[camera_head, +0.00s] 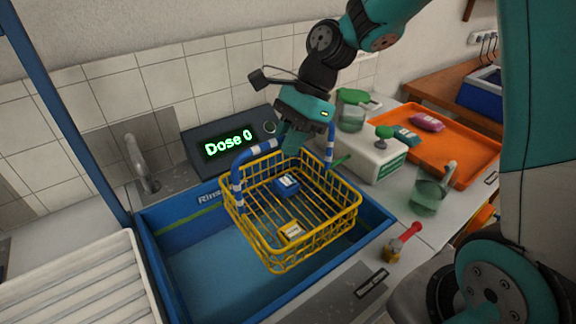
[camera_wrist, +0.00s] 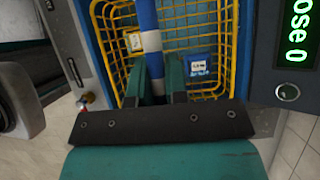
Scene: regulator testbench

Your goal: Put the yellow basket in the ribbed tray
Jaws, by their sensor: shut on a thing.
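The yellow basket (camera_head: 327,229) is a wire basket with a tall blue handle. It hangs over the blue rinse basin and holds a blue block (camera_head: 286,184) and a yellow block (camera_head: 291,231). My gripper (camera_head: 297,143) is shut on the blue handle bar (camera_wrist: 147,35) at its top. The wrist view also shows the yellow basket (camera_wrist: 188,12) beneath my gripper (camera_wrist: 160,88), with both blocks inside. The ribbed tray (camera_head: 85,285) is white and lies at the lower left in the head view, partly cut off by the frame.
The blue basin (camera_head: 180,285) lies below and around the basket. A display box reading "Dose 0" (camera_head: 226,146) stands behind it. A blue post (camera_head: 66,110) rises between the basin and tray. An orange tray (camera_head: 462,165), a white box (camera_head: 372,160) and green beakers (camera_head: 427,194) are at right.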

